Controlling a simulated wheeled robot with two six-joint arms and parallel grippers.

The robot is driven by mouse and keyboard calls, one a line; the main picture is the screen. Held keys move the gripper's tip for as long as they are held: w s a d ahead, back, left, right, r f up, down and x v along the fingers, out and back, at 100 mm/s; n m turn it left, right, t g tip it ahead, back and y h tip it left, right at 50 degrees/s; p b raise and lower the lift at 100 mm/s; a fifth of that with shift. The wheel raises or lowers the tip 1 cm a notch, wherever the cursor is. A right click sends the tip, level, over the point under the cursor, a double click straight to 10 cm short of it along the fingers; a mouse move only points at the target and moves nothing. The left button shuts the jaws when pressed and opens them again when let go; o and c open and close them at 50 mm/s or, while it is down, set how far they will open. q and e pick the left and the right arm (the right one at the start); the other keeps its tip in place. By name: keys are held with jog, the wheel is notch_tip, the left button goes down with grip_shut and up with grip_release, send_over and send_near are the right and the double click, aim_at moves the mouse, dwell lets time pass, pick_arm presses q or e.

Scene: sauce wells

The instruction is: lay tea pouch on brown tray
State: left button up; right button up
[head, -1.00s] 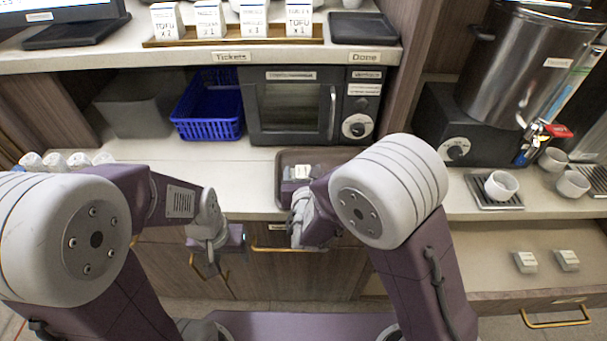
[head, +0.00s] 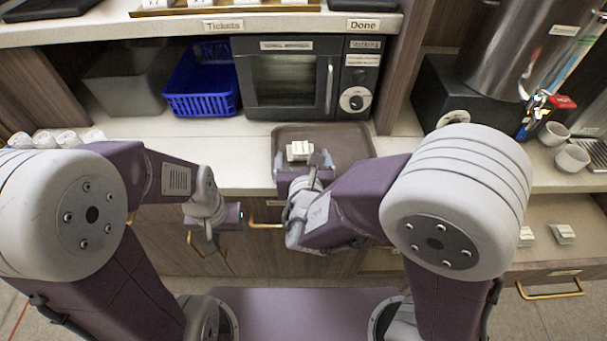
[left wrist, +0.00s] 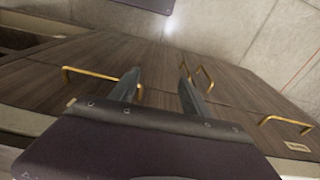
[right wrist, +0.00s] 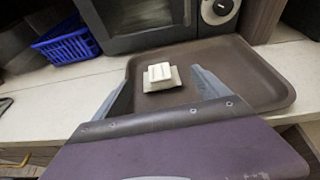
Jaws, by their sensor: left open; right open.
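The brown tray (head: 350,135) lies on the counter in front of the microwave, and it also shows in the right wrist view (right wrist: 250,75). A small white tea pouch (head: 299,151) lies on the tray; in the right wrist view the pouch (right wrist: 161,74) rests flat between my fingers, apart from them. My right gripper (head: 305,163) is open at the tray's front edge, its fingers (right wrist: 160,88) either side of the pouch. My left gripper (left wrist: 158,80) is open and empty, low in front of the cabinet doors. Two more pouches (head: 562,234) lie in the open drawer at right.
A microwave (head: 305,80) stands behind the tray, with a blue basket (head: 203,85) to its left. A metal urn and white cups (head: 572,158) stand at right. The open drawer (head: 560,255) juts out below.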

jog(key=s+b, duration=0.1)
jog(key=b, duration=0.2)
jog(key=shift+f, duration=0.35)
pick_arm(q)
notch_tip(320, 180, down, 4)
jog(key=shift+w, duration=0.1)
pick_arm(e)
jog(key=v, duration=0.4)
jog(key=shift+r, duration=0.4)
